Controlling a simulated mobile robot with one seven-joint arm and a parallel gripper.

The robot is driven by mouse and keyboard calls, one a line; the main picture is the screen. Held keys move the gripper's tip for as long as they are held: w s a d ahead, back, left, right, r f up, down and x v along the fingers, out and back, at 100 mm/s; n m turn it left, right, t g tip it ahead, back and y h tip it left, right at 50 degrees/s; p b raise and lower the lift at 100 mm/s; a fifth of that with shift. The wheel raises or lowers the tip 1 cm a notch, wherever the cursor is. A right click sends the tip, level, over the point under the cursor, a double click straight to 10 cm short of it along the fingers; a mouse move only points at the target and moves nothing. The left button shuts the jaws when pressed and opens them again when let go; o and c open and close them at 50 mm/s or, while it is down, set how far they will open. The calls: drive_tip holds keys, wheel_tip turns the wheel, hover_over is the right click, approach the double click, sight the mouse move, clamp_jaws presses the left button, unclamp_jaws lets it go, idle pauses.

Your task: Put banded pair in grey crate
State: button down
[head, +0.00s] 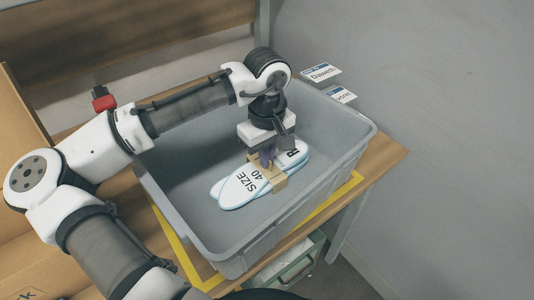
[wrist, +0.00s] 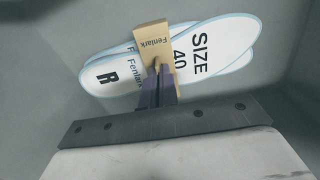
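The banded pair (head: 240,187) is two white insoles with pale blue edges, stacked slightly askew, with a tan paper band around the middle. It reads "SIZE 40" and "R". It is within the walls of the grey crate (head: 185,217), over the crate floor; I cannot tell if it touches the floor. My gripper (head: 268,160) reaches down into the crate, its purple fingers close together at the band. In the wrist view the fingertips (wrist: 156,72) pinch the near edge of the band (wrist: 153,38), and the insoles (wrist: 215,48) spread to both sides.
The crate stands on a wooden table (head: 385,160) inside a yellow outline (head: 340,192). Name cards (head: 321,73) lie behind it by the grey wall. A cardboard box (head: 20,140) is at the left. A greenish container (head: 300,262) sits below the table. The rest of the crate floor is bare.

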drive_tip(key=c, duration=1.7)
unclamp_jaws()
drive_tip(key=shift+f, duration=0.1)
wheel_tip(320, 180, up, 12)
drive_tip(key=shift+r+b, duration=0.15)
drive_tip(key=shift+b, duration=0.15)
